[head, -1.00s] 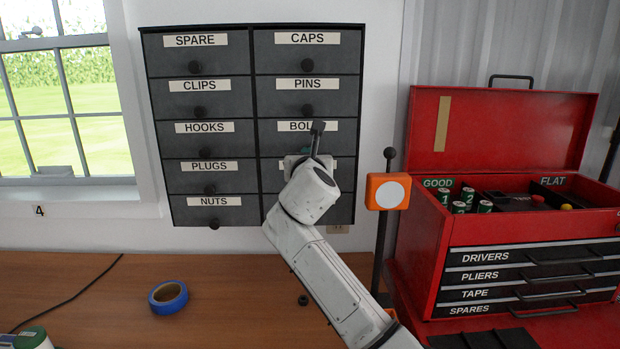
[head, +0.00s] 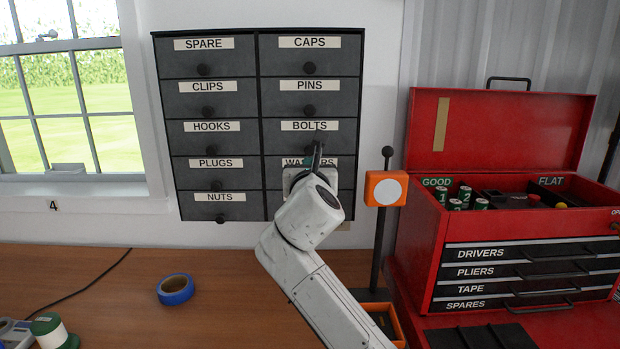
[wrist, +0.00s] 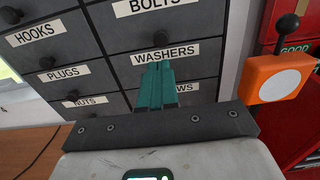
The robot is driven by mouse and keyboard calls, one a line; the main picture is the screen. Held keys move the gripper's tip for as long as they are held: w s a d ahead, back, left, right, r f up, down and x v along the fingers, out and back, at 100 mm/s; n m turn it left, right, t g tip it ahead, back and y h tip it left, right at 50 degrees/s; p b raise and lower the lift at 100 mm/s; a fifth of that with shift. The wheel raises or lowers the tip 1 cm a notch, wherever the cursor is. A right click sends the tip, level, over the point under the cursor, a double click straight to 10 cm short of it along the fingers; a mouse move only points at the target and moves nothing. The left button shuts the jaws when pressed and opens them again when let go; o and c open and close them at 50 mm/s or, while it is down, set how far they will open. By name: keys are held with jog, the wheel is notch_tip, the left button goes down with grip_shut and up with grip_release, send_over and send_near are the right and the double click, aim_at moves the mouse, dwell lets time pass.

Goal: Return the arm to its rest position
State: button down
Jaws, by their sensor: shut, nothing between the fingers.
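My gripper (head: 317,158) is raised in front of the right column of the drawer cabinet (head: 256,120), near the BOLTS and WASHERS drawers. In the wrist view its two teal fingers (wrist: 156,84) are together with nothing between them, over the drawer fronts below the WASHERS label (wrist: 166,53). I cannot tell whether the fingertips touch the cabinet. My arm reaches up from the lower right over the bench, bent at the wrist, and hides part of the lower right drawers.
An orange block with a white disc (head: 385,188) on a dark post stands right of my arm. An open red toolbox (head: 520,230) fills the right. Blue tape (head: 176,290) lies on the wooden bench (head: 110,300), with clear room around it. An orange tray (head: 397,322) sits beside my forearm.

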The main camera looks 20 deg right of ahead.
jog(key=s+d+f+m+g+y, duration=0.1)
jog(key=s+f+m+g, duration=0.2)
jog(key=s+f+m, duration=0.5)
jog(key=s+d+f+m+g+y, duration=0.1)
jog(key=s+f+m+g+y, duration=0.1)
jog(key=s+f+m, duration=0.7)
jog(key=s+d+f+m+g+y, duration=0.1)
jog(key=s+f+m+g, duration=0.3)
jog(key=s+f+m, duration=0.4)
jog(key=shift+s+d+f+g+y+b, duration=0.15)
jog(key=shift+s+f, duration=0.8)
jog(key=shift+f, duration=0.95)
jog(key=shift+s+f+g+y+b, duration=0.1)
jog(key=shift+s+f, duration=0.9)
jog(key=shift+f, duration=0.95)
jog(key=shift+s+d+f+g+y+b, duration=0.15)
jog(key=shift+s+f, duration=0.8)
jog(key=shift+f, duration=0.95)
jog(key=s+d+f+m+g, duration=0.1)
jog(key=s+f+m+g, duration=0.2)
jog(key=s, duration=0.8)
jog(key=s+d+f+m+g, duration=0.2)
jog(key=s+f+m, duration=0.3)
jog(key=s+f, duration=0.3)
jog(key=s+g, duration=0.1)
jog(key=s, duration=0.2)
jog(key=shift+f+y+b, duration=0.15)
jog(key=shift+y+b, duration=0.15)
jog(key=shift+b, duration=0.05)
jog(key=shift+s, duration=0.1)
